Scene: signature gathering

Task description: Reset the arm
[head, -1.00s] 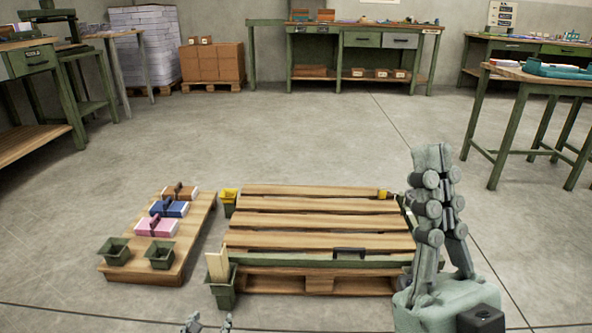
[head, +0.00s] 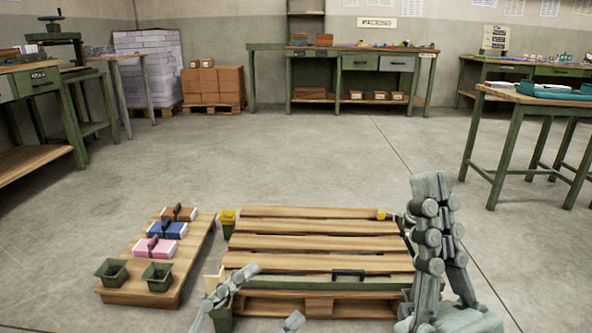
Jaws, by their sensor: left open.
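My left gripper (head: 275,292) is at the bottom of the head view, in front of the low pallet's front edge. Its two fingers are spread apart with nothing between them. My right gripper (head: 432,235) stands upright at the right, its fingers pointing up and partly overlapping. It hides the pallet's right front corner. I cannot tell whether it is open or shut, and I see nothing held in it.
The slatted pallet (head: 315,240) lies on the floor, a dark handle (head: 348,274) at its front. A low wooden board (head: 190,262) left of it bears bundles and two green bins. Open floor (head: 290,150) lies beyond; workbenches line the room.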

